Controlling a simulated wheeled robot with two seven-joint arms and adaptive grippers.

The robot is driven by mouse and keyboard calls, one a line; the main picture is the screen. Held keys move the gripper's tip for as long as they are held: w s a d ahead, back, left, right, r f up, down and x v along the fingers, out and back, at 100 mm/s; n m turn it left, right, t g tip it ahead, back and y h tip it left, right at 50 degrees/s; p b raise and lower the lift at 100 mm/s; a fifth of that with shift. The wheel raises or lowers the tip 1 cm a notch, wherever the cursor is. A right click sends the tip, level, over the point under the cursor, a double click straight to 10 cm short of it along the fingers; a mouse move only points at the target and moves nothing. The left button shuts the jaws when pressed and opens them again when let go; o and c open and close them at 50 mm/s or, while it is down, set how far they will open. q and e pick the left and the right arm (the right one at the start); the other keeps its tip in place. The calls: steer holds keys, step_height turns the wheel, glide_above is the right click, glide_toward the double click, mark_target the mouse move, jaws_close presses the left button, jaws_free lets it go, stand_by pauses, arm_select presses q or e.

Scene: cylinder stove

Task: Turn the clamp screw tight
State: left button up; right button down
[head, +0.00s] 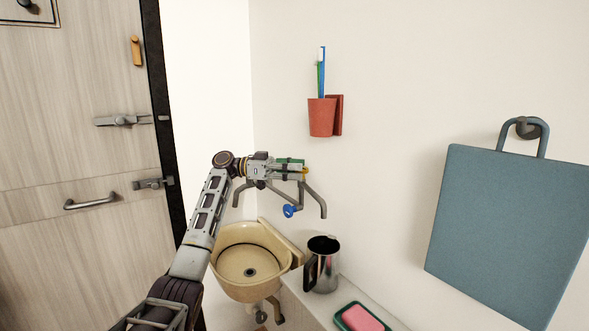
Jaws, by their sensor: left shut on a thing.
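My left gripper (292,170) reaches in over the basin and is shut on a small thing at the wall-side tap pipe. A green piece (290,161) and a yellow piece show at the fingers. I cannot tell whether either is the clamp screw, and the gripper hides most of what it holds. A grey curved tap pipe (318,198) comes down right of the fingers, and a blue knob (289,211) hangs below them. No clamp can be clearly made out. My right gripper is not in view.
A beige basin (222,277) stands below the gripper. A metal jug (322,266) and a pink soap in a green dish (361,317) are on the ledge. A red cup (321,118) with brushes and a blue board (505,225) hang on the wall. A door (75,160) is at left.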

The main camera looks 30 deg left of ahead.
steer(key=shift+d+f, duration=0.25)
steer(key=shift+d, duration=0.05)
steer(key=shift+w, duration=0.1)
arm_select(q)
steer(key=o, duration=0.9)
steer(key=shift+o, duration=0.4)
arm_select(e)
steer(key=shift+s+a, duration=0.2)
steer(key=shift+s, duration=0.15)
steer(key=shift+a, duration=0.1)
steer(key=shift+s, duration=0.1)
